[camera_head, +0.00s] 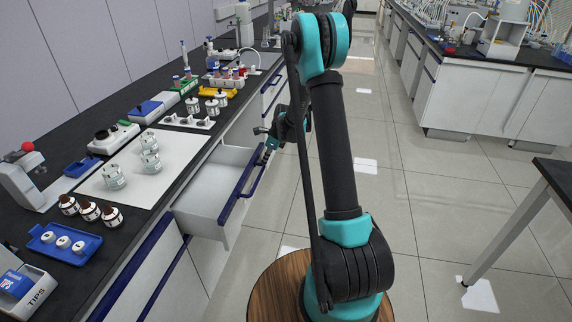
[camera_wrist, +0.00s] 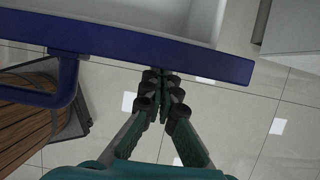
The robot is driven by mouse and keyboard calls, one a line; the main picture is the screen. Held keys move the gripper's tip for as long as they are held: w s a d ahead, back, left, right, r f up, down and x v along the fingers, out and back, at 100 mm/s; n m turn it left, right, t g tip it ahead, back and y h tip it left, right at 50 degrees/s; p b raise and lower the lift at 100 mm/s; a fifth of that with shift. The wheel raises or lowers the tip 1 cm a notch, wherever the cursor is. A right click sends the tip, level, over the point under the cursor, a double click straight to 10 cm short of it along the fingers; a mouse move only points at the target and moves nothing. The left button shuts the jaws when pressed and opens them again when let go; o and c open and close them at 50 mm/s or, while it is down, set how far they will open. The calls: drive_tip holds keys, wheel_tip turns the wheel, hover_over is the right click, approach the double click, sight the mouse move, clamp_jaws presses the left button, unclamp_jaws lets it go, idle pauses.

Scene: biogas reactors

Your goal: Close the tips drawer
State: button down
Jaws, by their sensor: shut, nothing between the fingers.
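The open drawer (camera_head: 212,193) sticks out from the bench, white inside and empty as far as I can see, with a blue front edge and handle (camera_head: 243,178). In the wrist view, its blue front edge (camera_wrist: 200,54) crosses the upper part, with the white interior (camera_wrist: 150,12) beyond it and the handle bar (camera_wrist: 68,85) at left. My gripper (camera_head: 266,156) is by the outer side of the drawer front. In the wrist view, my gripper (camera_wrist: 162,80) is shut and empty, its fingertips at the lower edge of the blue front; whether they touch it I cannot tell.
The bench top (camera_head: 150,205) holds brown bottles (camera_head: 90,211), glass beakers (camera_head: 150,160), a blue tray (camera_head: 64,243) and a box marked TIPS (camera_head: 30,290). Another bench (camera_head: 470,90) stands at back right, and a dark table (camera_head: 556,185) at right. The tiled floor between is clear.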

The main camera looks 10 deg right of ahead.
drive_tip(key=w+a, duration=0.2)
drive_tip(key=a, duration=0.3)
drive_tip(key=w+a, duration=0.3)
drive_tip(key=a, duration=0.3)
drive_tip(key=w+a, duration=0.2)
drive_tip(key=a, duration=0.3)
drive_tip(key=shift+w+a, duration=0.2)
drive_tip(key=shift+a, duration=0.05)
drive_tip(key=shift+r, duration=0.1)
